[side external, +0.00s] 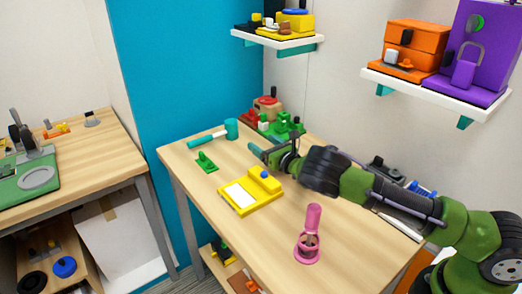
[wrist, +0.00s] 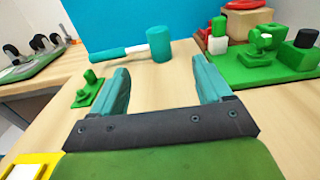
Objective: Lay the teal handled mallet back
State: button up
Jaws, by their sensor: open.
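The mallet (side external: 212,133) lies on the far end of the wooden table, with a teal head at its right and a teal handle at its left. In the wrist view the mallet (wrist: 159,46) lies ahead of my gripper, and a pale stretch of shaft shows between handle and head. My gripper (side external: 257,152) is over the table, to the right of and nearer than the mallet. In the wrist view my gripper (wrist: 163,80) has its two teal fingers spread wide with nothing between them. The mallet is beyond the fingertips, apart from them.
A small green piece (side external: 205,162) sits near the mallet. A green set (side external: 285,127) stands at the table's far right. A yellow box (side external: 250,193) and a pink object (side external: 309,236) stand nearer. Shelves hang on the wall. Bare tabletop surrounds the mallet's near side.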

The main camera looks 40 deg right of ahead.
jog(key=s+d+r+m+g+h, duration=0.25)
jog(key=s+r+m, duration=0.2)
jog(key=m, duration=0.75)
jog(key=s+d+r+m+g+h, duration=0.2)
jog(key=s+d+r+m+g, duration=0.3)
jog(key=m, duration=0.6)
jog(key=s+a+r+m+g+y, duration=0.1)
jog(key=s+a+r+m+y, duration=0.1)
jog(key=s, duration=0.8)
jog(key=s+a+r+m+g+y, duration=0.1)
jog(key=s+a+r+m+y, duration=0.1)
jog(key=s+a+r+m, duration=0.3)
jog(key=s+a+r+m+g+y, duration=0.1)
jog(key=s+a+r+m, duration=0.3)
jog(key=s+m, duration=0.5)
jog(key=s+a+y, duration=0.1)
jog(key=s, duration=0.5)
jog(key=shift+s+a+m, duration=0.25)
jog(key=shift+a+m, duration=0.1)
jog(key=shift+m, duration=0.05)
